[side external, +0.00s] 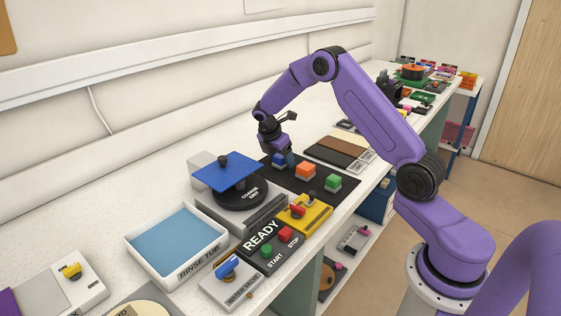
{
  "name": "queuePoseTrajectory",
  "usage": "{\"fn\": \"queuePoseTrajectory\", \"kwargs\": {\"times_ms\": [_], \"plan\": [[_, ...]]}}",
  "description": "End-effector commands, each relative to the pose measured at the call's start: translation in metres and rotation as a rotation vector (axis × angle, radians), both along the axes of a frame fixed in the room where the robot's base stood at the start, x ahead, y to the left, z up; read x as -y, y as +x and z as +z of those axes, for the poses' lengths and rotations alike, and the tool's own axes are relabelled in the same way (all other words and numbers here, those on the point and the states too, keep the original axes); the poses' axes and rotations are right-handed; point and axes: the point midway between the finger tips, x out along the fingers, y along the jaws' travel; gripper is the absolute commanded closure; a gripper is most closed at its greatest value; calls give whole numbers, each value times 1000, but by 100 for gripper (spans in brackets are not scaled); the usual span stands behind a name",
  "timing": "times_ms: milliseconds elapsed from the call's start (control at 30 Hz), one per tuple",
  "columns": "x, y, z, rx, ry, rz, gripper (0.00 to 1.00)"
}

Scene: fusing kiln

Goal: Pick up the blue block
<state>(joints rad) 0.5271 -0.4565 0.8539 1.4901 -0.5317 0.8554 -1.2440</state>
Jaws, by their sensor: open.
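The blue block (278,160) sits at the far left of a row of three blocks on a dark mat (318,195). An orange block (306,170) and a green block (333,182) are to its right on the same mat. My gripper (287,158) is open at the blue block, with its fingers at or just above the block's right side. The fingers partly cover the block. I cannot tell whether they touch it or stand around it.
A machine with a blue raised plate (225,172) stands close left of the mat. A yellow switch box (304,213) and a READY panel (266,246) are in front. A white rinse tub (177,244) is at left. Brown and grey boards (340,152) lie behind the blocks.

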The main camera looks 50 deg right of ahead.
Motion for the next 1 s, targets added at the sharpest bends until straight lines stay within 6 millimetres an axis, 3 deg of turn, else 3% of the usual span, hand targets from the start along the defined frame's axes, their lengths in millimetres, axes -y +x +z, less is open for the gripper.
{"fn": "queuePoseTrajectory", "kwargs": {"times_ms": [33, 200, 233, 667, 867, 1000], "plan": [[0, 0, 0, 0, 0, 0, 31], [0, 0, 0, 0, 0, 0, 86], [0, 0, 0, 0, 0, 0, 89], [0, 0, 8, 2, 0, -1, 89], [0, 1, 34, 5, 0, 0, 89], [-5, -16, 53, 2, 0, 1, 89]]}}
